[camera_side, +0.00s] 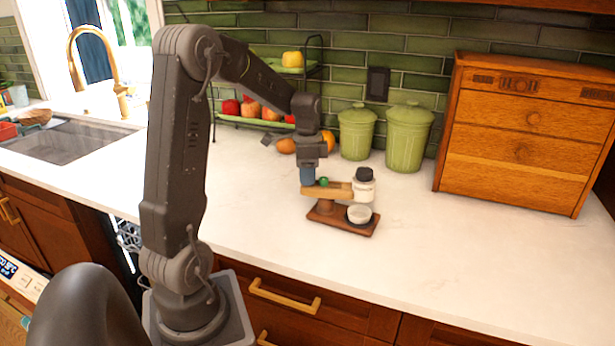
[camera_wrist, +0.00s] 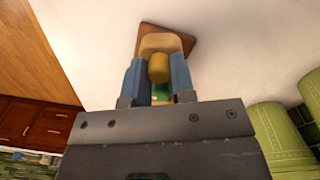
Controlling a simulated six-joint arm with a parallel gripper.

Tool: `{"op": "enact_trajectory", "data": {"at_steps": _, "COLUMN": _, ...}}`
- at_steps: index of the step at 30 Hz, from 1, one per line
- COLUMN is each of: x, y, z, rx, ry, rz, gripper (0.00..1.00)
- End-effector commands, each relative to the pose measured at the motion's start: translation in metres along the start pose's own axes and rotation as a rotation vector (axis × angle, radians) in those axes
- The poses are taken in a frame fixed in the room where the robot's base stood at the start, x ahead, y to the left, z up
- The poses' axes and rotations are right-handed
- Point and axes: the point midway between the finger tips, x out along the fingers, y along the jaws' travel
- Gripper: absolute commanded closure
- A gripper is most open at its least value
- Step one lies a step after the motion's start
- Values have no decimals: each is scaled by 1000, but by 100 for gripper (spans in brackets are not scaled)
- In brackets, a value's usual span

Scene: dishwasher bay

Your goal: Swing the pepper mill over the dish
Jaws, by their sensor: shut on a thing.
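The pepper mill (camera_side: 364,188) is a white jar with a black cap, upright at the right end of a light wooden arm (camera_side: 332,192). A small white dish (camera_side: 359,214) sits on the dark wooden base (camera_side: 325,214). In the side view the mill appears above the dish, slightly to its right; exact alignment cannot be told. My gripper (camera_side: 307,176) is at the arm's left end, with blue fingers. A green knob (camera_side: 323,182) is beside the fingers. The mill and dish do not show clearly there.
Two green canisters (camera_side: 407,138) stand behind, with fruit and a green rack (camera_side: 255,122) to their left. A wooden drawer cabinet (camera_side: 522,135) stands at the right. The white counter (camera_side: 450,235) is clear in front and to the right of the base.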

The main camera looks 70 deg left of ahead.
Motion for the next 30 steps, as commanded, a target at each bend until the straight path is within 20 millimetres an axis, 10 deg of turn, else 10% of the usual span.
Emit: {"op": "enact_trajectory", "data": {"at_steps": 30, "x": 0, "y": -14, "z": -5, "rx": 326, "ry": -13, "rz": 2, "gripper": 100}}
